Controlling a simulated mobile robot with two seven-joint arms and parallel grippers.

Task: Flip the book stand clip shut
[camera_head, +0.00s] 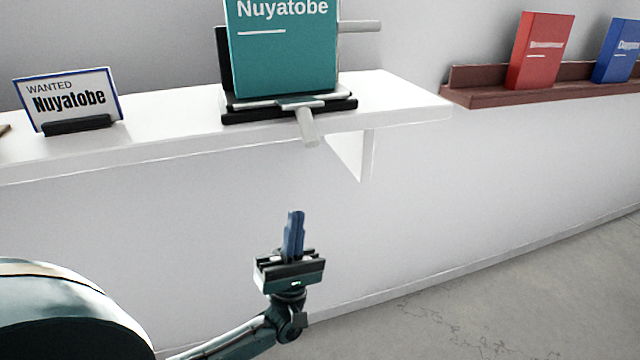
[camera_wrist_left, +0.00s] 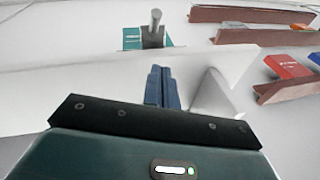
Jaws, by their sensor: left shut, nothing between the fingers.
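The book stand (camera_head: 232,117) is black and stands on the white wall shelf in the head view, holding a teal book (camera_head: 285,50) marked Nuyatobe. A light grey clip (camera_head: 307,127) at its base sticks out past the shelf's front edge. Another grey bar (camera_head: 360,27) sticks out to the right beside the book. My left gripper (camera_head: 295,213) is shut and empty, its blue fingers pointing up, below and in front of the shelf, apart from the clip. In the left wrist view the fingers (camera_wrist_left: 161,86) show below the grey clip (camera_wrist_left: 154,25). My right gripper is not in view.
The white shelf (camera_head: 400,108) has a bracket under its right part. A sign (camera_head: 70,98) stands at its left. A brown ledge (camera_head: 470,97) at right holds a red book (camera_head: 540,50) and a blue book (camera_head: 618,50). The space between gripper and shelf is clear.

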